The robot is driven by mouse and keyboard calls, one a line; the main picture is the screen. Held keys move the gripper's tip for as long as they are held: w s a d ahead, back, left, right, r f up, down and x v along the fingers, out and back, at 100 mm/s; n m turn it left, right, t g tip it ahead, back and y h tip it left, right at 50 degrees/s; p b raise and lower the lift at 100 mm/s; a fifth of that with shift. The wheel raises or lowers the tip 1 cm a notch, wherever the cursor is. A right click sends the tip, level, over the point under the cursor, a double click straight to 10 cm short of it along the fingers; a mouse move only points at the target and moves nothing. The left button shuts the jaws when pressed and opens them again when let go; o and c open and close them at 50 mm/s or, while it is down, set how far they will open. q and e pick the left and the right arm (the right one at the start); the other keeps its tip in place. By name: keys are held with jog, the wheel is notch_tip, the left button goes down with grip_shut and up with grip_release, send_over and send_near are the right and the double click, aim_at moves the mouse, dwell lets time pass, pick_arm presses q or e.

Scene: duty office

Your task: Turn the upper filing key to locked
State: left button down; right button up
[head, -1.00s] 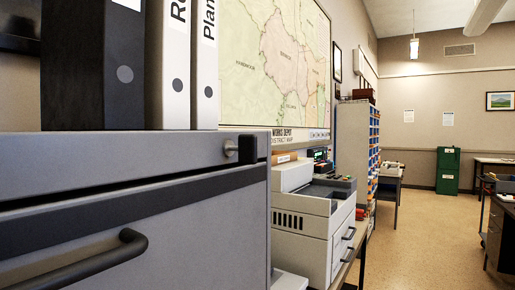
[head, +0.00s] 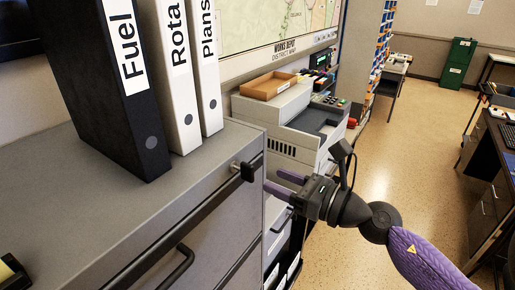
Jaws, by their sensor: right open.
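The upper filing key (head: 249,171) has a dark, blocky head and sits on a short silver lock barrel (head: 236,166). The barrel sticks out near the top right corner of the grey filing cabinet's front (head: 205,212). My right gripper (head: 277,184) comes in from the right with its two purple fingers pointing left at the key. Its jaws are open and empty, and the fingertips are just right of the key head. I cannot tell whether they touch it. My left gripper is not in view.
Binders marked Fuel (head: 110,85), Rota (head: 172,70) and Plans (head: 207,65) stand on the cabinet top. A dark drawer handle (head: 165,268) juts out below the key. An office machine (head: 290,120) with a wooden tray (head: 268,85) stands behind. Open floor (head: 385,160) lies right.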

aim_at(254, 171)
jog(key=x, duration=0.7)
jog(key=shift+w+a+p, duration=0.2)
jog(key=shift+p, duration=0.15)
grip_shut()
